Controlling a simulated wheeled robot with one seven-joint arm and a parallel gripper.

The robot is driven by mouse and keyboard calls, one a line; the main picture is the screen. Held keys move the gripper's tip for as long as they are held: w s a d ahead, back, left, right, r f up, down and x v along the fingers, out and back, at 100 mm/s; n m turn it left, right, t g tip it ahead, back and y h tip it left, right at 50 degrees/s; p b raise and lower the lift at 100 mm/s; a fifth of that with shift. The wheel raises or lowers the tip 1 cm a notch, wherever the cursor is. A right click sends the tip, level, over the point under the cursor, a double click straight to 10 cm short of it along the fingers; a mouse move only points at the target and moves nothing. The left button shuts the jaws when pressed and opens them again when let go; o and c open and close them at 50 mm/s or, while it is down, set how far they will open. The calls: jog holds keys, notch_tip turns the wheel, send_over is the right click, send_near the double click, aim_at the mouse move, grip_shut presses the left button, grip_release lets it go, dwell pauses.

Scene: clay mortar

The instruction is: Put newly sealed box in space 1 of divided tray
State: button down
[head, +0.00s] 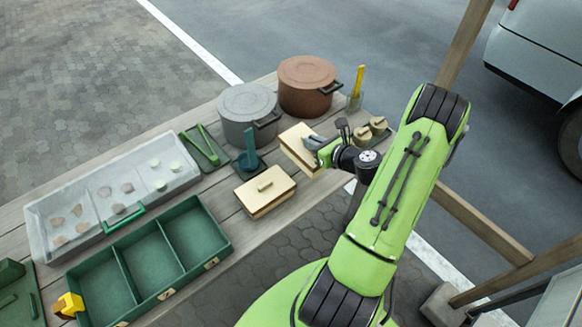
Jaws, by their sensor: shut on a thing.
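A cream box (297,146) with a brown lower edge is at my gripper (318,150), near the right end of the table. My gripper is shut on this box; the jaws and wrist hide its right side, and I cannot tell whether it is clear of the table. A second cream box (263,208) with a lid and small handle sits on the table, in front and to the left. The green divided tray (117,259) lies at the front left with three empty compartments. Small labels are on its front wall, but I cannot read their numbers.
A clear divided container (42,238) with pink and pale green pieces lies behind the tray. Grey (246,108) and brown (307,80) pots stand at the back. Green tongs (208,144), a teal scoop (250,150), a yellow clip (68,304) and small round jars (377,124) are around.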

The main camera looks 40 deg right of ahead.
notch_tip(320, 180, down, 8)
jog(key=shift+w+r+b, duration=0.1)
jog(key=shift+b, duration=0.7)
jog(key=shift+f, duration=0.25)
jog(key=c, duration=1.2)
grip_release()
jog(key=shift+o, duration=0.2)
jog(key=shift+r, duration=0.1)
